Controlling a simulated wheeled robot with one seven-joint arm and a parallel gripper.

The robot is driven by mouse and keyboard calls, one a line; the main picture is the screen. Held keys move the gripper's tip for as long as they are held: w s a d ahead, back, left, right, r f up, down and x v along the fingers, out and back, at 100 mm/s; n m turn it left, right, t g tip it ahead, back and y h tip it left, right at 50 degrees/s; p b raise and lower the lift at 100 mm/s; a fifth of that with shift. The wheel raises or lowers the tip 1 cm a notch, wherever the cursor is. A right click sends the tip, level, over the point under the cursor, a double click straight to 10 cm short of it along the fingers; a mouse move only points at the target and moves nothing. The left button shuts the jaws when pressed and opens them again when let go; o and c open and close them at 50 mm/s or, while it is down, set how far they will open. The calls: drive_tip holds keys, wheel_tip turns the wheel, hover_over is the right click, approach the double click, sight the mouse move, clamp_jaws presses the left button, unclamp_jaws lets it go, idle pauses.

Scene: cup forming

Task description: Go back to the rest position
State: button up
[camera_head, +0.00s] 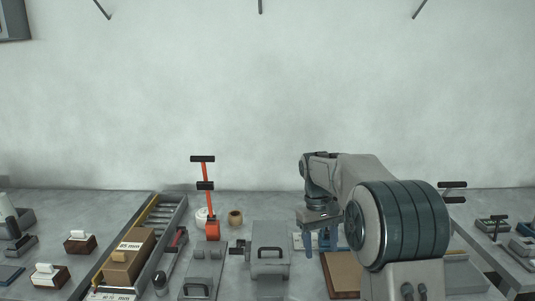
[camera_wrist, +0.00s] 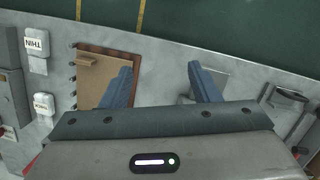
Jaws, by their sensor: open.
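My gripper (camera_head: 320,243) hangs from my bent arm over the right-centre part of the bench in the head view. In the wrist view my gripper (camera_wrist: 163,88) shows two blue fingers set wide apart, with nothing between them. A brown board (camera_head: 342,276) lies on the bench just in front of the gripper. The board also shows in the wrist view (camera_wrist: 98,80), partly behind the left finger. My arm hides part of the bench on the right.
A long tray (camera_head: 167,222) and cardboard box (camera_head: 128,258) are at left. The wall behind is bare, with free room above the bench.

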drive_tip(key=s+d+m+t+y, duration=0.1)
drive_tip(key=s+m+t, duration=0.2)
drive_tip(key=s, duration=2.4)
drive_tip(key=t, duration=0.2)
drive_tip(key=shift+f+m+t, duration=0.25)
drive_tip(key=shift+m+t, duration=0.05)
